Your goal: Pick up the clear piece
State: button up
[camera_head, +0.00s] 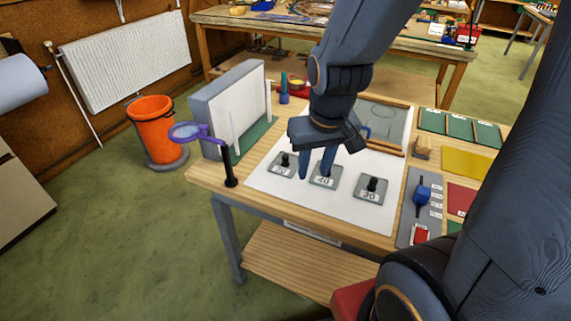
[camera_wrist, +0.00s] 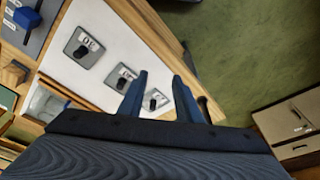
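Three grey square pieces with black knobs and number labels lie in a row on the white sheet (camera_head: 262,182): a left one (camera_head: 276,171), a middle one (camera_head: 317,181) and a right one (camera_head: 362,195). I cannot tell which is the clear piece. My gripper (camera_head: 316,176) points down over the left and middle pieces, its two blue fingers apart and nothing between them. In the wrist view, the gripper (camera_wrist: 161,88) has one end piece (camera_wrist: 151,106) showing in the gap beyond its fingers; the middle piece (camera_wrist: 123,72) is beside the left finger.
A magnifier on a black post (camera_head: 229,168) stands at the table's left edge, before an upright grey-white board (camera_head: 234,102). Behind my gripper is a wooden-edged panel (camera_head: 388,121). A grey tray with a blue-handled tool (camera_head: 422,194) and coloured sheets (camera_head: 466,163) lie right.

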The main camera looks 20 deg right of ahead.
jog(key=shift+o, duration=1.2)
jog(key=n+t+b, duration=0.1)
jog(key=t+b, duration=0.1)
jog(key=b, duration=1.2)
send_near(285, 156)
jog(key=shift+p+x, duration=0.9)
jog(key=shift+x, duration=3.4)
jog(key=shift+d, duration=0.1)
jog(key=c, duration=1)
